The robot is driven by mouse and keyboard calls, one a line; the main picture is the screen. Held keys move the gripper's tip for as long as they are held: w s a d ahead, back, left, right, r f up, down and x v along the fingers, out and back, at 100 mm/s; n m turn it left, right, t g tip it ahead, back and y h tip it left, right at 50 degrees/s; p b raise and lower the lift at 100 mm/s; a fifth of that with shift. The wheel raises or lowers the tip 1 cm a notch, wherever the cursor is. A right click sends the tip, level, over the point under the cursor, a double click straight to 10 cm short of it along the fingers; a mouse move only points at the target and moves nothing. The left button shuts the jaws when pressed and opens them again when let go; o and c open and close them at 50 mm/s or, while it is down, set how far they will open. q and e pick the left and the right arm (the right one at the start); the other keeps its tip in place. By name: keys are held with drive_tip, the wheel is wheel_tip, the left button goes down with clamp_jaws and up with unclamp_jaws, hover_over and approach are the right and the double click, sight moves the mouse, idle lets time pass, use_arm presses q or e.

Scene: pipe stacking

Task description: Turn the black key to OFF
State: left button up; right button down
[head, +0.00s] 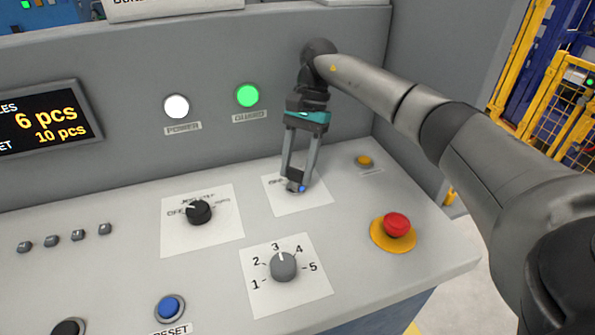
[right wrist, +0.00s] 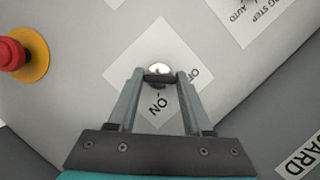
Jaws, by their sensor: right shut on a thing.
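The black key (right wrist: 159,79) sits in a round silver lock (right wrist: 158,68) on a white label plate (right wrist: 135,72). The plate reads ON and OFF; in the right wrist view ON is below the lock and OFF to its right. My right gripper (right wrist: 160,76) is shut on the key, its fingers at either side. In the head view my right gripper (head: 296,187) reaches down onto the same plate (head: 318,197), and its fingers hide most of the key. The exact angle of the key is hard to tell. My left gripper is not in view.
A black selector (head: 198,212) stands left of the key plate, a grey five-step knob (head: 283,267) in front. A red emergency button (head: 396,225) and a small yellow button (head: 364,160) are to the right. The upright panel with a green lamp (head: 247,96) rises behind.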

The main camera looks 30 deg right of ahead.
drive_tip(key=shift+n, duration=0.4)
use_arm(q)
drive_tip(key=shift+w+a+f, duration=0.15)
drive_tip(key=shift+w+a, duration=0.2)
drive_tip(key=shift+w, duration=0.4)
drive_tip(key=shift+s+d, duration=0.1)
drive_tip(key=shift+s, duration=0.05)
use_arm(e)
drive_tip(key=shift+c, duration=1.6)
unclamp_jaws()
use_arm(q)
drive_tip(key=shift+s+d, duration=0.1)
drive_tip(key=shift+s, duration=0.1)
use_arm(e)
drive_tip(key=shift+r, duration=0.1)
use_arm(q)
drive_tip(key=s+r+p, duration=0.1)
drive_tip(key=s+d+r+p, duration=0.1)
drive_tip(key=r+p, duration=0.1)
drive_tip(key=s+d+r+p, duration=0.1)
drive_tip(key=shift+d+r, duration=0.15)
use_arm(e)
drive_tip(key=v, duration=1.5)
drive_tip(key=shift+w, duration=0.2)
